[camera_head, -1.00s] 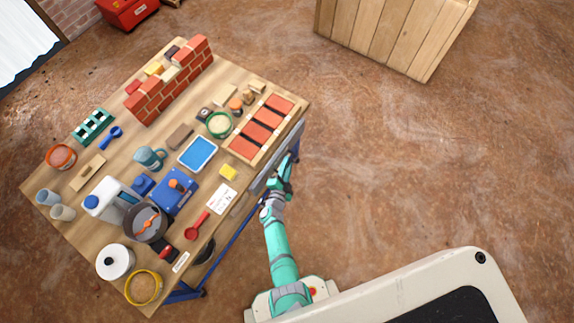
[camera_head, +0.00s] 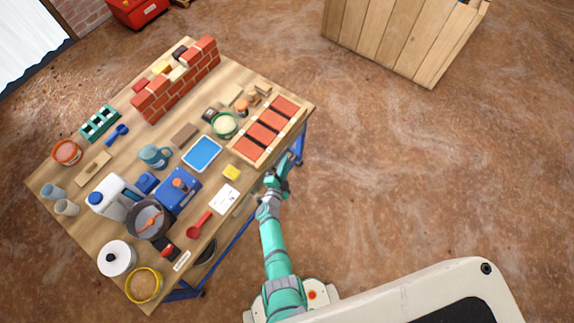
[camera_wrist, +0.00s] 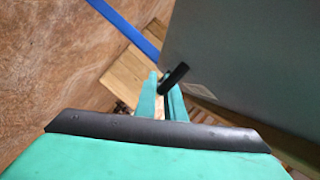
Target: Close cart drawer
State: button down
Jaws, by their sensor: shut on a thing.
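The wooden-topped cart (camera_head: 92,220) with blue legs stands on the left in the head view. My gripper (camera_head: 278,170) is at the cart's near right side, just below the tabletop edge. In the wrist view, the grey drawer front (camera_wrist: 235,50) fills the upper right. A dark bar handle (camera_wrist: 175,76) sits between the teal fingertips of my gripper (camera_wrist: 162,98), which is shut on it. The drawer is mostly hidden under the tabletop and behind my arm in the head view. I cannot tell whether it is fully closed.
The tabletop holds a small brick wall (camera_head: 175,85), a tray of red bricks (camera_head: 235,150), a black pan (camera_head: 150,222), a white pot (camera_head: 116,258) and other items. A wooden crate (camera_head: 395,40) stands at the back. The floor on the right is clear.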

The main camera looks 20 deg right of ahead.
jog(key=c, duration=2.1)
grip_release()
jog(key=shift+w+a, duration=0.15)
jog(key=shift+a, duration=0.15)
jog(key=shift+r, duration=0.1)
jog(key=v, duration=1.1)
jog(key=shift+d, duration=0.15)
jog(key=s+a+r+n+y, duration=0.2)
jog(key=s+r+n, duration=0.4)
jog(key=s+r, duration=0.3)
jog(key=s+a+r+n+t+y, duration=0.1)
jog(key=s+a+r+n+y, duration=0.2)
jog(key=s+r+n, duration=0.3)
jog(key=s+a+r+n+t+y, duration=0.1)
jog(key=s+a+r+n+y, duration=0.2)
jog(key=s+r, duration=1)
jog(key=shift+s+a+r+n, duration=0.15)
jog(key=shift+r+n, duration=0.6)
jog(key=shift+r, duration=1.05)
jog(key=shift+s+a+r+n, duration=0.15)
jog(key=shift+r+n, duration=0.6)
jog(key=shift+r, duration=1.1)
